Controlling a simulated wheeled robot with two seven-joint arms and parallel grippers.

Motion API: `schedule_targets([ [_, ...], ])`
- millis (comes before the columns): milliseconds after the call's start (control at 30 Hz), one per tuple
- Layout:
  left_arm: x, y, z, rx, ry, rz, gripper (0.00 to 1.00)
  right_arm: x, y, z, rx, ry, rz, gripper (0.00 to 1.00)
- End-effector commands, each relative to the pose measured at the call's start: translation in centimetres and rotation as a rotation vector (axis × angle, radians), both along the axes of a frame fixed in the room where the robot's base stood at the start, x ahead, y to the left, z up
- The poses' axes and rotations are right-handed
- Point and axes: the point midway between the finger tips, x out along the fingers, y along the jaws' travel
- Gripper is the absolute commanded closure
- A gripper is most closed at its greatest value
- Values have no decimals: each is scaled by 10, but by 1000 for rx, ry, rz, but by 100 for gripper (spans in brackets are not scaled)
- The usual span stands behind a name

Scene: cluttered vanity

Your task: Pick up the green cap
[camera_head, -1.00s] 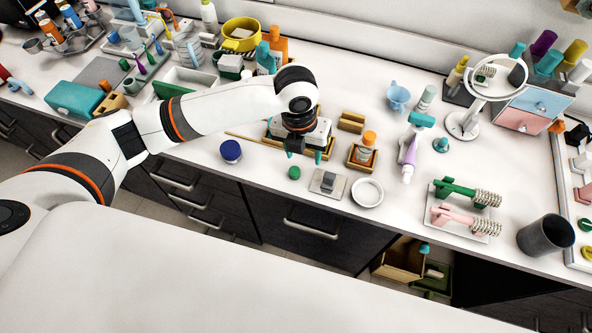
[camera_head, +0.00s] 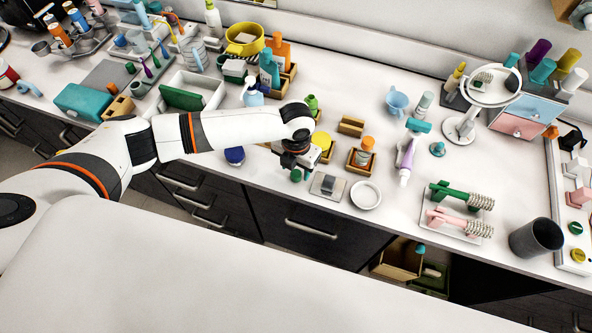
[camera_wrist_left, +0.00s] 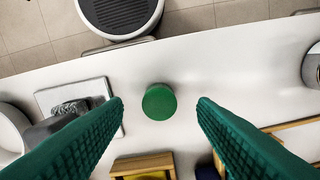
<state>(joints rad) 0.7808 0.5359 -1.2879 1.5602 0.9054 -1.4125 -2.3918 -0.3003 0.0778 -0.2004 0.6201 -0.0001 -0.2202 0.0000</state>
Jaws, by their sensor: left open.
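The green cap (camera_wrist_left: 159,101) is a small round disc on the white counter. In the left wrist view it shows between the two green ridged fingers of my left gripper (camera_wrist_left: 160,104), with a gap on each side. In the head view my left gripper (camera_head: 301,173) points down over the counter near its front edge. There the cap is hard to tell from the green fingertips. My left gripper is open and holds nothing. My right gripper is not in view.
A grey block on a light plate (camera_head: 328,186) and a white round dish (camera_head: 365,194) lie to the right. A blue-lidded jar (camera_head: 235,156) stands to the left. A wooden tray with an orange-capped jar (camera_head: 361,157) is behind. The counter's front edge is close.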

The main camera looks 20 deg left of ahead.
Motion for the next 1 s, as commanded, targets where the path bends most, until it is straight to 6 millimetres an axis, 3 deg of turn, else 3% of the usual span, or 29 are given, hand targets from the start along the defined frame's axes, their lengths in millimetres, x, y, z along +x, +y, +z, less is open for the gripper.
schedule_targets([
  [167,-1,0,-18,0,0,0,48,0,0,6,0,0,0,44],
  [400,0,0,-20,0,0,0,48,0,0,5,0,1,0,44],
  [700,0,0,-20,0,0,0,95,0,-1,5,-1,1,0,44],
  [1000,1,-1,-15,-2,-3,0,95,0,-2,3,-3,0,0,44],
])
